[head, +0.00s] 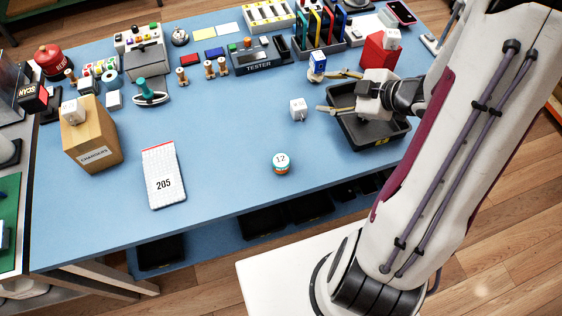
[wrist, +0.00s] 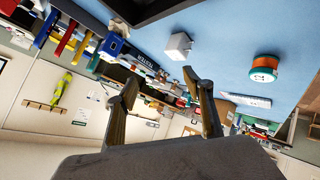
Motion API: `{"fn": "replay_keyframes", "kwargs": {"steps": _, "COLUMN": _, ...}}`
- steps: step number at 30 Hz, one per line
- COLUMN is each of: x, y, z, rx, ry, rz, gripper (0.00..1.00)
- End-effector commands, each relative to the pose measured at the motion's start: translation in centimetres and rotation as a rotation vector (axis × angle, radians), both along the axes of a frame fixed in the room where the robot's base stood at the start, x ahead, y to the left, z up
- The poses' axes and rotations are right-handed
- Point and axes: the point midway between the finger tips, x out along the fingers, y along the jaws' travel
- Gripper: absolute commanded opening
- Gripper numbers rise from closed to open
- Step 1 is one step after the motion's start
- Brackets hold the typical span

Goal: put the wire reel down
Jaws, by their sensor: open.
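A small round reel (head: 281,163) with a white top marked 12 and orange and teal sides stands upright on the blue table, near the front middle. It also shows in the wrist view (wrist: 264,68), right of the fingers. I take it to be the wire reel. My gripper (head: 326,91) is open, its two tan fingers spread wide with nothing between them. It is behind and to the right of the reel, clear of it. In the wrist view the spread fingers (wrist: 162,80) are also empty.
A white cube (head: 297,107) is close to one fingertip, and a blue-and-white box (head: 317,65) near the other. A black tray (head: 392,137) lies under my wrist. A card marked 205 (head: 163,176) lies at left. The table around the reel is clear.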

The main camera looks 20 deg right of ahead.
Motion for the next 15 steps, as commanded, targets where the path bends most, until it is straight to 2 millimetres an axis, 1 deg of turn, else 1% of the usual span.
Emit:
{"fn": "replay_keyframes", "kwargs": {"steps": 1, "x": 0.8, "y": -0.5, "z": 0.0, "rx": -0.052, "ry": 0.001, "rz": -0.011, "gripper": 0.51}}
{"fn": "replay_keyframes", "kwargs": {"steps": 6, "x": 3.0, "y": -2.5, "z": 0.0, "rx": -0.213, "ry": 0.019, "rz": -0.060, "gripper": 0.51}}
{"fn": "replay_keyframes", "kwargs": {"steps": 12, "x": 4.7, "y": -4.4, "z": 0.5, "rx": -0.375, "ry": 0.058, "rz": -0.117, "gripper": 0.51}}
{"fn": "replay_keyframes", "kwargs": {"steps": 15, "x": 5.2, "y": -5.0, "z": 1.0, "rx": -0.443, "ry": 0.085, "rz": -0.143, "gripper": 0.51}}
